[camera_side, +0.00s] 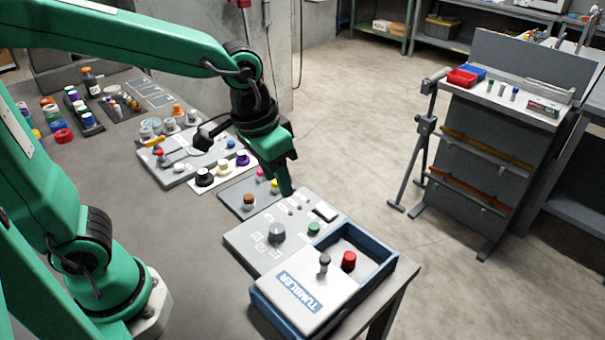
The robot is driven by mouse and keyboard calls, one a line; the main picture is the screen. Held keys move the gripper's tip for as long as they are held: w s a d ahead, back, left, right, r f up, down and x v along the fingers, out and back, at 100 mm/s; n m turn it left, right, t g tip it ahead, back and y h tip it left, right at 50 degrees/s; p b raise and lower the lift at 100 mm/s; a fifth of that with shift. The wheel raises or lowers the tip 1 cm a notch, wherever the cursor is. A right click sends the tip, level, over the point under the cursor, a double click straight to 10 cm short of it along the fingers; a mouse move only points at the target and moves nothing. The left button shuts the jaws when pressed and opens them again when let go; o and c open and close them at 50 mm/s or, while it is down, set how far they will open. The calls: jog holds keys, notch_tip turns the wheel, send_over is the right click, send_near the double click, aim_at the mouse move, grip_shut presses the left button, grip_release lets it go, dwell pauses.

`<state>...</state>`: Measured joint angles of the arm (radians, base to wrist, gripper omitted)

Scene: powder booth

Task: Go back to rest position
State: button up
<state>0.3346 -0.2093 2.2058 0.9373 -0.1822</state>
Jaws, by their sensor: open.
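My gripper (288,185) is at the end of my green arm, pointing down over the middle of the workbench. Its fingers are above the far edge of a grey panel (240,240) with a grey knob, a green button and small switches. I see nothing held between the fingers, and the gap between them is hard to make out from this side. I cannot tell how far the fingertips are from the panel. No rest stand or marker for the arm is visible.
A blue-framed tray (393,262) labelled TUMBLER, with a red knob (348,261) and a dark lever, stands at the bench's near right corner. Panels with knobs (205,177) and small jars (90,82) fill the left and back. A grey cart (480,150) stands apart at right.

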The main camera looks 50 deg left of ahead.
jog(key=s+a+r+n+t, duration=0.1)
jog(key=s+a+r+t, duration=0.2)
jog(key=s+a, duration=0.5)
jog(key=shift+a+n+y, duration=0.4)
jog(key=shift+a, duration=0.85)
dwell(0.5)
jog(key=o, duration=0.5)
jog(key=shift+w+r, duration=0.1)
jog(key=o, duration=0.7)
jog(key=shift+w+d+r+m, duration=0.2)
jog(key=shift+w+m, duration=0.1)
jog(key=shift+o, duration=0.5)
jog(key=w+d+r+m+g, duration=0.1)
jog(key=w+d+r+m, duration=0.1)
jog(key=w+d+m, duration=0.1)
jog(key=shift+w+d+r+m+h, duration=0.35)
jog(key=shift+w+m, duration=0.45)
jog(key=shift+w, duration=0.25)
jog(key=w+d+f+m+g, duration=0.1)
jog(key=w+d+m+g, duration=0.1)
jog(key=w+d+m, duration=0.4)
jog(key=w+d+f+m+g, duration=0.1)
jog(key=w+d+m+g, duration=0.1)
jog(key=w+d+m, duration=0.4)
jog(key=d, duration=0.5)
jog(key=shift+f+m, duration=0.2)
jog(key=shift+m, duration=0.2)
